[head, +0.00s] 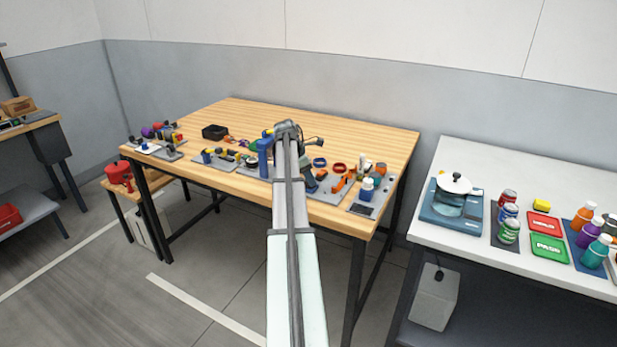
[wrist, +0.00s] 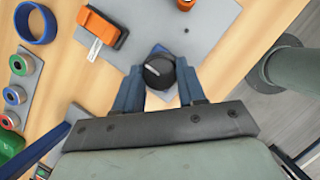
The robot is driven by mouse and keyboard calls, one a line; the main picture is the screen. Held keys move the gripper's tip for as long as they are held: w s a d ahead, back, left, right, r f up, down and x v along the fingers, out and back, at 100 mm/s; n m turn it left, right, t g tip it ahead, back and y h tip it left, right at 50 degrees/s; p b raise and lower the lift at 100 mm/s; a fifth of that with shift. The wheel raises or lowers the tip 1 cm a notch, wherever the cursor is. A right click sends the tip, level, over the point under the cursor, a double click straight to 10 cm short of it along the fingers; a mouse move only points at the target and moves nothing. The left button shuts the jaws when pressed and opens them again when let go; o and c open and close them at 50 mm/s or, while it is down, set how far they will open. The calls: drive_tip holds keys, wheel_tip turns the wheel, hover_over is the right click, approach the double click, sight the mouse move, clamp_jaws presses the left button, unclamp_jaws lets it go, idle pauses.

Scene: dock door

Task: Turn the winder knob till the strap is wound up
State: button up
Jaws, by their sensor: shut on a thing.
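In the wrist view, a round black knob (wrist: 159,70) with a pale pointer line sits between the two blue fingers of my gripper (wrist: 160,77), which is shut on it. A bit of blue shows just beyond the knob. An orange block (wrist: 103,27) with a dark edge lies up and left on the grey board, apart from the fingers. A short white strip sticks out of it; I cannot tell whether this is the strap. In the head view my arm covers much of this spot, and the knob cannot be made out.
A blue ring (wrist: 36,24) and several coloured rolls lie left of the gripper. In the head view, the wooden table (head: 375,135) is clear along its back right. A white bench (head: 460,150) with cans and bottles stands to the right.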

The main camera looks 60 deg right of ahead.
drive_tip(key=shift+m, duration=0.3)
drive_tip(key=m, duration=0.1)
drive_tip(key=m+g+y, duration=0.1)
drive_tip(key=m, duration=0.1)
drive_tip(key=shift+w+d+m, duration=0.1)
drive_tip(key=shift+d+m, duration=0.1)
drive_tip(key=shift+m, duration=0.1)
drive_tip(key=m+y, duration=0.2)
drive_tip(key=m, duration=0.2)
drive_tip(key=shift+m, duration=0.3)
idle(0.3)
drive_tip(key=o, duration=1)
drive_tip(key=shift+o, duration=0.2)
wheel_tip(320, 180, up, 10)
